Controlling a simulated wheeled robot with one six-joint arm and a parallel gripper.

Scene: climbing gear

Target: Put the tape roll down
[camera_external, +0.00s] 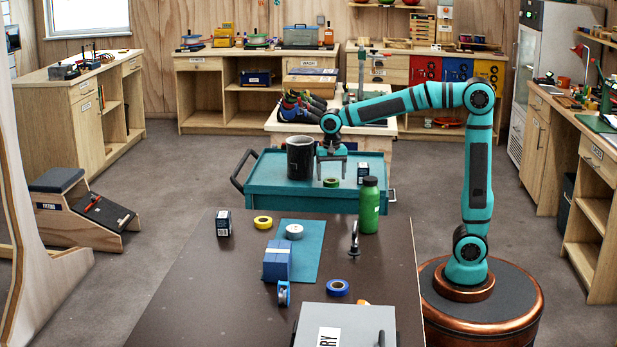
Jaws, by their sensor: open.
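A green tape roll (331,182) lies flat on the top of the teal cart (268,185). My gripper (332,174) points down right over this roll, its two fingers spread apart. I cannot tell from this view whether the fingertips touch the roll. Other tape rolls are on the dark table: a yellow one (263,222), a white one (294,231) on a teal mat (310,262), a blue one (338,287), and a blue-rimmed one (284,293) standing on edge.
A black mug (300,157) stands left of my gripper on the cart, and a small dark box (363,173) stands to its right. A green bottle (369,205), a blue block (277,260) and a grey case (345,325) are on the table. The cart's left part is clear.

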